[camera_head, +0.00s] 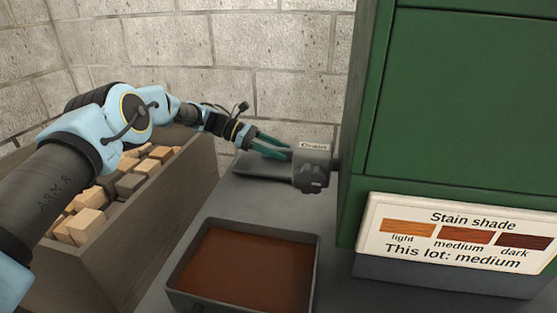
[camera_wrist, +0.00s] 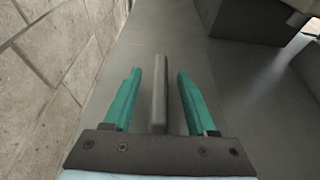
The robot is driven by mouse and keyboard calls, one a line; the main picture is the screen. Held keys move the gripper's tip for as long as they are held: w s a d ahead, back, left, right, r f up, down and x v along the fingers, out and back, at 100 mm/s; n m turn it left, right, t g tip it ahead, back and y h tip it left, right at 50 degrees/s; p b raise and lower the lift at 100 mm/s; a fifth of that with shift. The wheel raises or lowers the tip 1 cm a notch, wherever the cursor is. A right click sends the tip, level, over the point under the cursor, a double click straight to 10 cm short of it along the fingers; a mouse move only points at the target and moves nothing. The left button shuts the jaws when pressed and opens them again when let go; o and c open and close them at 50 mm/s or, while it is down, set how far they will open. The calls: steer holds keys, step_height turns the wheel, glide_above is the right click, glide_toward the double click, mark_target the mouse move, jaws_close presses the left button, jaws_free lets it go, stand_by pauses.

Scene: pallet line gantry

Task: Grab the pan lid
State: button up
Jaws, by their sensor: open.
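A flat dark grey plate, which looks like the pan lid (camera_head: 256,168), lies on the grey surface by the back wall in the head view. In the wrist view, a raised grey bar (camera_wrist: 158,92), seemingly the lid's handle, shows between the open fingers (camera_wrist: 160,72). Clear gaps show on both sides of the bar. An open dark pan (camera_head: 317,265) with brown liquid stands in front.
A grey drain fitting (camera_head: 312,168) with a knob stands just right of my fingertips, against the green cabinet (camera_head: 455,110). A stain shade sign (camera_head: 455,245) reads "This lot: medium". A wooden bin (camera_head: 165,215) of wood blocks stands left. A block wall (camera_head: 290,60) is close behind.

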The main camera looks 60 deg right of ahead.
jaws_close()
steer(key=shift+r, duration=0.1)
stand_by(0.6)
